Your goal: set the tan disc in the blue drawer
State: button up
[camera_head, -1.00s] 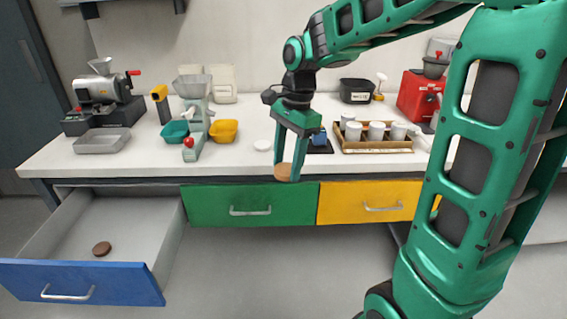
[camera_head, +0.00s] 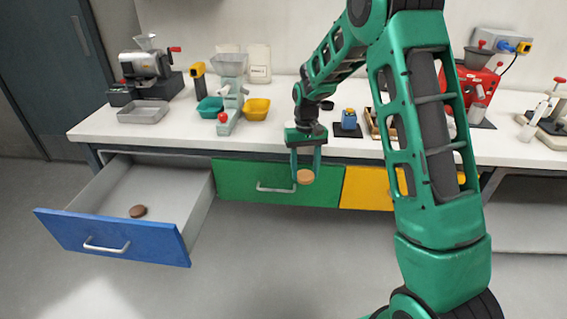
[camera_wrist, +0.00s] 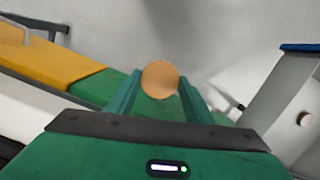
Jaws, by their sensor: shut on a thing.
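The tan disc (camera_head: 305,177) is held between the fingertips of my gripper (camera_head: 306,168), in front of the green drawer's face and below the bench edge. In the wrist view the tan disc (camera_wrist: 160,80) sits between the two green fingers of my gripper (camera_wrist: 158,88). The blue drawer (camera_head: 185,215) is pulled out at the left, with its grey inside showing. A brown disc (camera_head: 138,211) lies on its floor. The wrist view also shows part of the open blue drawer (camera_wrist: 285,95) at the right, with the brown disc (camera_wrist: 305,119) in it.
The green drawer (camera_head: 235,178) and the yellow drawer (camera_head: 365,188) are shut. On the bench stand a grinder (camera_head: 147,72), a metal tray (camera_head: 143,112), a teal bowl (camera_head: 209,107), a yellow bowl (camera_head: 256,109) and a red machine (camera_head: 478,85). The floor before the drawers is clear.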

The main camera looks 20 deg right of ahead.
aim_at(154, 206)
jog(key=u, duration=0.05)
jog(key=k, duration=1)
jog(key=u, duration=1.45)
jog(key=i, duration=2.75)
jog(key=z, duration=0.8)
